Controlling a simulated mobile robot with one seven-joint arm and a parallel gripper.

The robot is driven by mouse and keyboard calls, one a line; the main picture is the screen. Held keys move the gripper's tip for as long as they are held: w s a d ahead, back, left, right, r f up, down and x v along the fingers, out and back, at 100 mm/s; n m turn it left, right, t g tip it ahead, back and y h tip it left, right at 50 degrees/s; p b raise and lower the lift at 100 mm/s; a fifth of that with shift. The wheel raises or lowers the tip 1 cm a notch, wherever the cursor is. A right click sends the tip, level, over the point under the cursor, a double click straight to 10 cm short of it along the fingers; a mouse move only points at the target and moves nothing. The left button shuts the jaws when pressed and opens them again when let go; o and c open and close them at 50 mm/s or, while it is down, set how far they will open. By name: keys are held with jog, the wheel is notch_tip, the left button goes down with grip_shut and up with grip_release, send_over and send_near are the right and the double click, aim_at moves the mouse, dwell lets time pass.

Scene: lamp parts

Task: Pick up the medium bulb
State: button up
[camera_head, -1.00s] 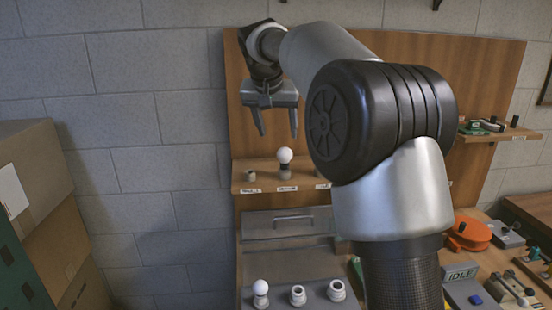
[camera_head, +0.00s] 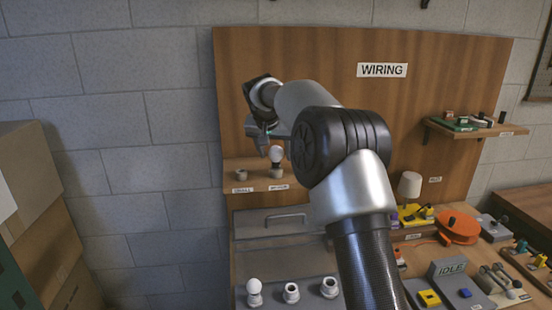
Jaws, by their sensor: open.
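A white round bulb (camera_head: 276,154) stands upright in a grey socket (camera_head: 277,172) on the wooden shelf, above a label that seems to read MEDIUM. My gripper (camera_head: 268,150) is open and down at the bulb's height. Its fingers look close to the bulb, partly behind or beside it. I cannot tell whether they touch it or stand around it. Part of the gripper is hard to make out against the board. Another white bulb (camera_head: 254,286) sits in a holder on the grey tray below.
An empty small socket (camera_head: 241,175) stands left of the bulb on the shelf (camera_head: 230,165). Two empty holders (camera_head: 291,292) are on the lower tray. My arm hides the shelf's right part. A lamp (camera_head: 410,185), an orange reel (camera_head: 458,227) and an IDLE box (camera_head: 452,268) are at right.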

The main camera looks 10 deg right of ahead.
aim_at(278, 160)
jog(key=p+x, duration=0.1)
jog(key=x, duration=0.4)
jog(key=shift+d, duration=0.1)
jog(key=shift+s, duration=0.1)
jog(key=c, duration=1)
